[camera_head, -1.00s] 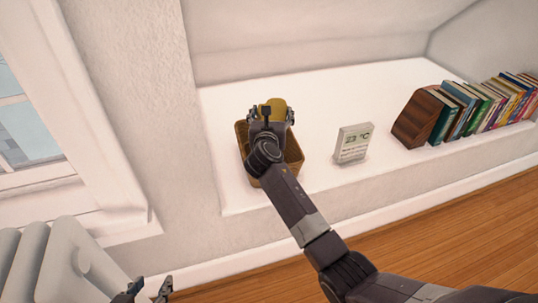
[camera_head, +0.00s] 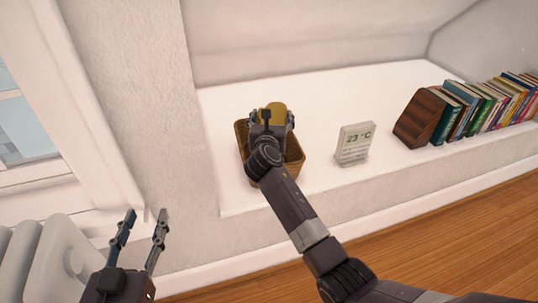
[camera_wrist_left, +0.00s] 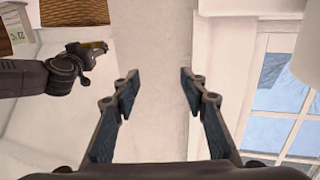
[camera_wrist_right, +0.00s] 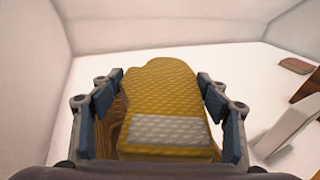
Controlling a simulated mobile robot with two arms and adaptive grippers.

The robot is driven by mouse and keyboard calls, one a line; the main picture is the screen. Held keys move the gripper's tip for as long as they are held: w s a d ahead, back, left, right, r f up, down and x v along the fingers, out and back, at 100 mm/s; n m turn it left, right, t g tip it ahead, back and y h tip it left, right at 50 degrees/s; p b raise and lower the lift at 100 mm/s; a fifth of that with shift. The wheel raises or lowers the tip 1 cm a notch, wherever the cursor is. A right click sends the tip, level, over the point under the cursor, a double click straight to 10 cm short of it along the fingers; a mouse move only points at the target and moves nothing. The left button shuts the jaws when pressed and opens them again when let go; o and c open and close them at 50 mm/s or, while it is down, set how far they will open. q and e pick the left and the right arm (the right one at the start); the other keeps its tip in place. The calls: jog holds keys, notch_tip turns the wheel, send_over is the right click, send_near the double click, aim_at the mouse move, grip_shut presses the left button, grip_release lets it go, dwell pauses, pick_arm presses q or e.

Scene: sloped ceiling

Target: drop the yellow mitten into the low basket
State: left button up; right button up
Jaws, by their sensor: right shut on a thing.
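The yellow mitten (camera_wrist_right: 165,95), quilted with a pale grey cuff patch, is between the fingers of my right gripper (camera_wrist_right: 162,90), which is shut on it. In the head view the mitten (camera_head: 279,108) shows just beyond my right gripper (camera_head: 268,118), over the low brown wicker basket (camera_head: 294,150). The arm covers much of the basket, and I cannot tell how far above it the mitten is. In the right wrist view a bit of the basket (camera_wrist_right: 115,128) shows behind the mitten. My left gripper (camera_head: 143,215) is open and empty, in front of the wall at lower left.
The basket stands on a white ledge (camera_head: 330,95) under the sloped ceiling. A small thermometer display (camera_head: 355,143) stands right of it, then a wooden bookend (camera_head: 418,118) and a row of books (camera_head: 490,105). A radiator (camera_head: 55,262) and window are at left.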

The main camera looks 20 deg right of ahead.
jog(key=shift+f+b, duration=0.6)
jog(key=shift+b, duration=0.15)
jog(key=shift+f+b, duration=0.45)
jog(key=shift+b, duration=0.2)
pick_arm(q)
jog(key=s+r+t+h, duration=0.1)
jog(key=s+r+t, duration=0.1)
jog(key=r+t, duration=0.2)
jog(key=s+r+t+h, duration=0.2)
jog(key=r+t, duration=0.2)
jog(key=r, duration=0.7)
jog(key=shift+s+d+r, duration=0.2)
jog(key=shift+s+d, duration=0.15)
pick_arm(e)
jog(key=o, duration=1.2)
jog(key=shift+f, duration=0.1)
jog(key=shift+s, duration=0.15)
jog(key=v, duration=1.2)
